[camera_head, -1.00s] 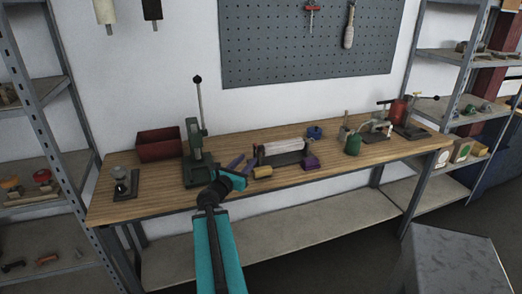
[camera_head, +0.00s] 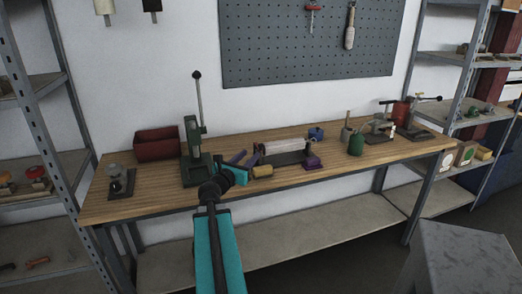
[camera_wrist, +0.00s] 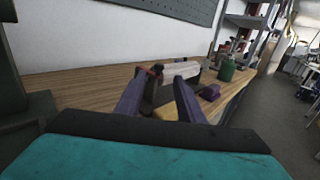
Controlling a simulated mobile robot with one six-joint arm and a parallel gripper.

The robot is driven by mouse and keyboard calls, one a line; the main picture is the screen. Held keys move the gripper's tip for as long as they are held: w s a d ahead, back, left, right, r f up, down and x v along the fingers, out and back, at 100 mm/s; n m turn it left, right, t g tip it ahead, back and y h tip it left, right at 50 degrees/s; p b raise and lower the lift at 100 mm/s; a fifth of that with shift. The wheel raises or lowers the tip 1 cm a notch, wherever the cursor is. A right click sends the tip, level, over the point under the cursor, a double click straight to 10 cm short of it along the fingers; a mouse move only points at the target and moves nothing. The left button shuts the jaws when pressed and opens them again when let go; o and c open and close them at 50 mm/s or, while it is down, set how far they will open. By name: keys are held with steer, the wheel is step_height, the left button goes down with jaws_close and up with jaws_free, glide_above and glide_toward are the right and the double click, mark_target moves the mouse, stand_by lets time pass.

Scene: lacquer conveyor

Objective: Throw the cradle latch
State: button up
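The cradle (camera_head: 290,158) is a dark stand on the wooden bench. It bears a long white bar (camera_head: 285,145), which also shows in the wrist view (camera_wrist: 181,69). A small red-tipped dark part (camera_wrist: 155,70) shows at the bar's left end in the wrist view; I cannot tell for certain that it is the latch. My gripper (camera_head: 245,160) is at the cradle's left end. In the wrist view its two purple fingers (camera_wrist: 160,80) are spread apart, with nothing visible held between them. Contact with the cradle cannot be told.
A yellow block (camera_head: 262,171) lies in front of the cradle and a purple block (camera_head: 313,161) at its right. A green lever press (camera_head: 194,160) stands close on the left, by a red bin (camera_head: 157,144). A green pot (camera_head: 356,145) stands farther right. Bench (camera_head: 130,204) front is clear.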

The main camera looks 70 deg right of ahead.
mark_target(260, 145)
steer(key=shift+d+f, duration=0.1)
steer(key=shift+f, duration=0.05)
steer(key=d, duration=0.3)
steer(key=shift+s+d+r, duration=0.15)
steer(key=shift+d+r, duration=0.05)
steer(key=shift+d, duration=0.15)
steer(key=shift+s+d+p, duration=0.2)
steer(key=shift+d+p, duration=0.15)
steer(key=shift+d, duration=1.5)
steer(key=shift+s+d+p, duration=0.2)
steer(key=shift+d+p, duration=0.15)
steer(key=shift+d, duration=1.45)
